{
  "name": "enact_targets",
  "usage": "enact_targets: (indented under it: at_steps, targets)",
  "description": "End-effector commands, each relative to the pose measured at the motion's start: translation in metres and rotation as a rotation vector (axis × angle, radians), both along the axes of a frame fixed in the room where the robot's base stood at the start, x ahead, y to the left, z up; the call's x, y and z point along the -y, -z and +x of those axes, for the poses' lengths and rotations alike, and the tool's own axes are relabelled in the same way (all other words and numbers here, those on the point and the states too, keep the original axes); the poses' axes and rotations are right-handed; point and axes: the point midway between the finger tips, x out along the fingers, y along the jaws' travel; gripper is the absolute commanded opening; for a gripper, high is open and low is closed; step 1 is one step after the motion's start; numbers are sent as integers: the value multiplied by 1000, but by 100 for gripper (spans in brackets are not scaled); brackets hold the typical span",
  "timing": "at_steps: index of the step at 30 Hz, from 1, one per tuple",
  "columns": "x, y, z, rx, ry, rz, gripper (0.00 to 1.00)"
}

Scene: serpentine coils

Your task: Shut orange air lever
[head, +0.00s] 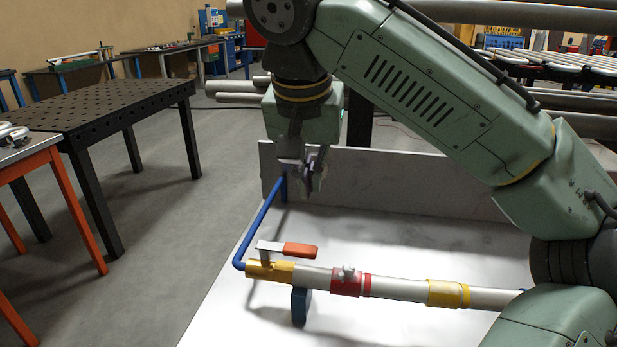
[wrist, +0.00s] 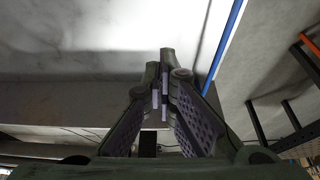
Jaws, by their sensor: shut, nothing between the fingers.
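The orange lever (head: 301,250) has an orange grip on a flat metal arm. It sits above a brass valve body (head: 268,271) at the left end of a grey pipe, and it appears to lie roughly along the pipe, its grip toward the right. My gripper (head: 309,184) is beyond the lever and higher in the picture, near the back panel, apart from the lever. In the wrist view my gripper's fingers (wrist: 164,75) are together with nothing between them. The lever is not in the wrist view.
A blue pipe (head: 262,218) bends from the valve toward the back panel (head: 400,185); it also shows in the wrist view (wrist: 226,45). The grey pipe (head: 400,287) carries red and yellow bands above a white tabletop (head: 390,240). A black perforated table (head: 95,117) stands left, across open floor.

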Motion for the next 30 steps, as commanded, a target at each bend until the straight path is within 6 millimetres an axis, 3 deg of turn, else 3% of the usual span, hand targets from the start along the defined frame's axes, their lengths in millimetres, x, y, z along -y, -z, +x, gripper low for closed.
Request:
enact_targets:
  at_steps: [11, 18, 30]
  targets:
    - [5, 74, 25, -2, -1, 0, 0]
    - [-2, 71, -7, 3, -3, 1, 0]
    - [-3, 72, -14, 1, -2, 1, 0]
